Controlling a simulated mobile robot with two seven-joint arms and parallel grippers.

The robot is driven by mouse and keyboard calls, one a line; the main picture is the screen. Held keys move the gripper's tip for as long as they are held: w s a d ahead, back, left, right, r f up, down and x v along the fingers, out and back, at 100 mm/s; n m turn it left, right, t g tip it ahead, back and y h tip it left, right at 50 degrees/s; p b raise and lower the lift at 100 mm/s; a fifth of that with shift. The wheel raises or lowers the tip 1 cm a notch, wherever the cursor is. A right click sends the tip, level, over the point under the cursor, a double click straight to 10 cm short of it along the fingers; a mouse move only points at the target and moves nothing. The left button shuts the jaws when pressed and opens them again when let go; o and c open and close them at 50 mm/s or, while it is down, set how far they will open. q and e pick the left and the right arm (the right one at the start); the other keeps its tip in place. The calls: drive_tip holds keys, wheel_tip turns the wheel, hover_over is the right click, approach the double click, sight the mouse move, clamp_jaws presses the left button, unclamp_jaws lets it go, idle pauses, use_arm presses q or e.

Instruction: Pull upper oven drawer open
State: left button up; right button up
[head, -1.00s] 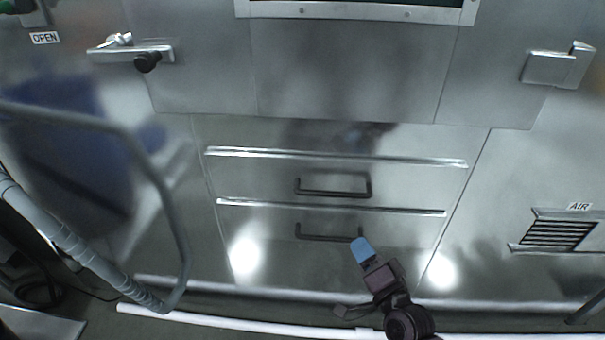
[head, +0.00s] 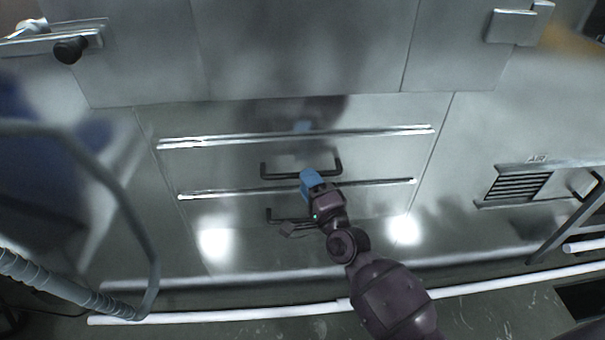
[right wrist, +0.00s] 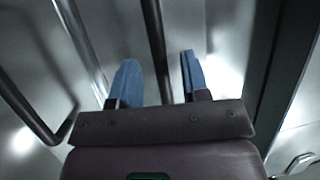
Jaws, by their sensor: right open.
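The upper oven drawer (head: 225,169) is a flat steel front and looks shut. Its dark bar handle (head: 270,175) runs across it in the head view. My right gripper (head: 311,177) has blue fingertips and is at this handle, covering part of it. In the right wrist view the gripper (right wrist: 160,78) is open. A dark bar (right wrist: 154,40), which looks like the upper handle, runs between its two blue fingers; contact cannot be told. The lower drawer handle (head: 268,215) is partly hidden by my right arm. My left gripper is not in view.
Bright rails (head: 205,142) edge the drawers. A grey tubular rail (head: 140,215) stands at the left. A vent (head: 515,186) and a dark frame (head: 570,222) are at the right. A white pipe (head: 250,310) runs along the floor.

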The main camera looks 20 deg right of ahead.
drive_tip(key=shift+x, duration=1.5)
drive_tip(key=shift+c, duration=0.3)
clamp_jaws()
